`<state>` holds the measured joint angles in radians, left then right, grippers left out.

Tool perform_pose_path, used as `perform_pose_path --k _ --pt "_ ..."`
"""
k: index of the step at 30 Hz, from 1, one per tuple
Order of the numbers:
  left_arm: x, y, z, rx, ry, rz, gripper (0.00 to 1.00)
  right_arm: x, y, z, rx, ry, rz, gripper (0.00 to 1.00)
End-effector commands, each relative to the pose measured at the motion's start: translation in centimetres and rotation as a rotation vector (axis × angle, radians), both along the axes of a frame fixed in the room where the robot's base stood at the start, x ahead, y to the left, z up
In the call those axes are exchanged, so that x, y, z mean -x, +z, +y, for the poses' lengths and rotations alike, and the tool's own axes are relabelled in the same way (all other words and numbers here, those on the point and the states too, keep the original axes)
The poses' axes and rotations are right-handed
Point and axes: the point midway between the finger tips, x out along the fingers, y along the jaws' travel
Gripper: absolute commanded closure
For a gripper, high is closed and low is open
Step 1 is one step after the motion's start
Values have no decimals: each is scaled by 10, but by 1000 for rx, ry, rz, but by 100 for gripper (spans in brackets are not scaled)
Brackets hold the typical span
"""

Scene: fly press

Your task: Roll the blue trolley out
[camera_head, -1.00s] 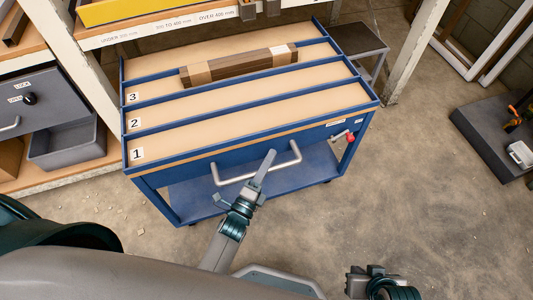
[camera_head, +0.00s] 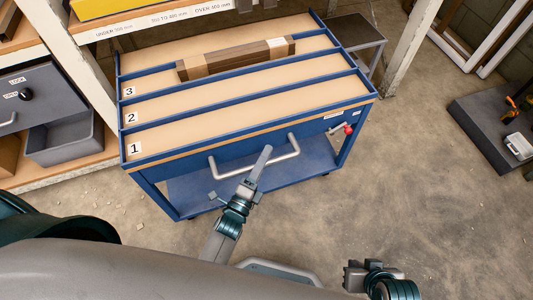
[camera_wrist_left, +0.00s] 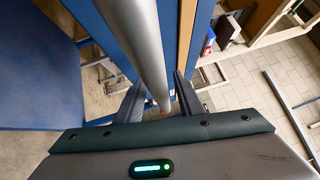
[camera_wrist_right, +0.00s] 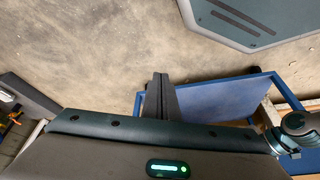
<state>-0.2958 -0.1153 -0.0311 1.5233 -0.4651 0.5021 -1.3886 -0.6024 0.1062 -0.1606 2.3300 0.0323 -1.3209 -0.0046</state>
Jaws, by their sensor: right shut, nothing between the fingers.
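The blue trolley (camera_head: 270,152) stands against the shelving, with tan lanes labelled 1, 2 and 3 on top. A dark wooden block with pale sections (camera_head: 236,61) lies across its far part. A U-shaped grey handle (camera_head: 222,176) is on its front, and a small lever with a red knob (camera_head: 348,129) is at its right end. My left gripper (camera_head: 265,152) is at the handle. In the left wrist view the handle bar (camera_wrist_left: 138,35) runs between its fingers, with a gap on one side, so it looks open around the bar. My right gripper (camera_head: 354,270) is shut and empty, low and away from the trolley.
Shelving with a grey drawer unit (camera_head: 38,95) stands at the left, close to the trolley. A white post (camera_head: 411,50) and a small dark table (camera_head: 352,34) are behind its right end. A dark platform (camera_head: 480,125) lies far right. The floor in front and right is open.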

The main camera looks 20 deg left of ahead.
Motion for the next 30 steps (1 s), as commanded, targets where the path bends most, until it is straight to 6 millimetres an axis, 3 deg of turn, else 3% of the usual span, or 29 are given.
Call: perform_pose_path --k 21,30 --pt "129 -19 26 0 0 2 66 -12 3 10 -28 9 -57 100" --pt "154 -22 31 0 0 0 66 -5 1 13 -36 12 -53 100"
